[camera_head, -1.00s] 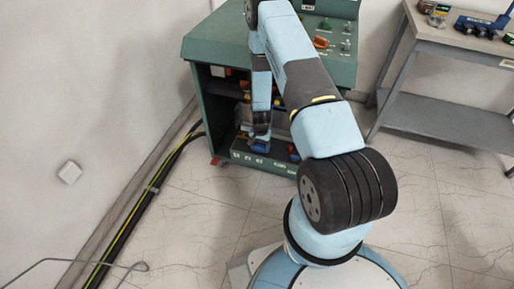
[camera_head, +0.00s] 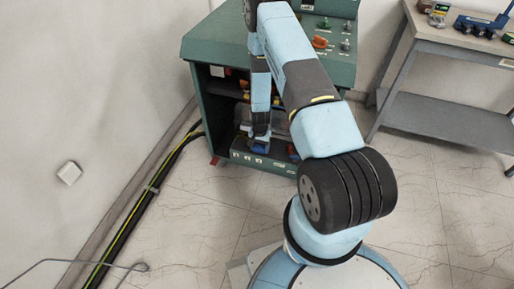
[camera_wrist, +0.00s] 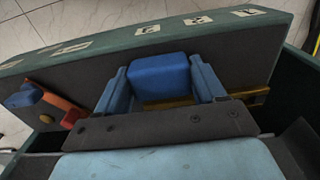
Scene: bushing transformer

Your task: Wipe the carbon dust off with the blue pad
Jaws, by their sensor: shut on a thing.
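The blue pad (camera_wrist: 160,77) sits between the two light-blue fingers of my gripper (camera_wrist: 164,84) in the wrist view, and the fingers are shut on it. In the head view my gripper (camera_head: 258,146) reaches down into the open front of the green cabinet (camera_head: 205,110), near its lower front panel, with a bit of blue at its end. In the wrist view the pad is close to the dark inner side of the cabinet's front panel (camera_wrist: 225,60); I cannot tell whether it touches. Carbon dust cannot be made out.
An orange-red part with a blue end (camera_wrist: 50,100) lies left of my gripper inside the cabinet. A brass-coloured strip (camera_wrist: 250,95) is beside the pad. A grey bench (camera_head: 440,38) with tools stands at the right. Cables (camera_head: 145,195) run along the left wall.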

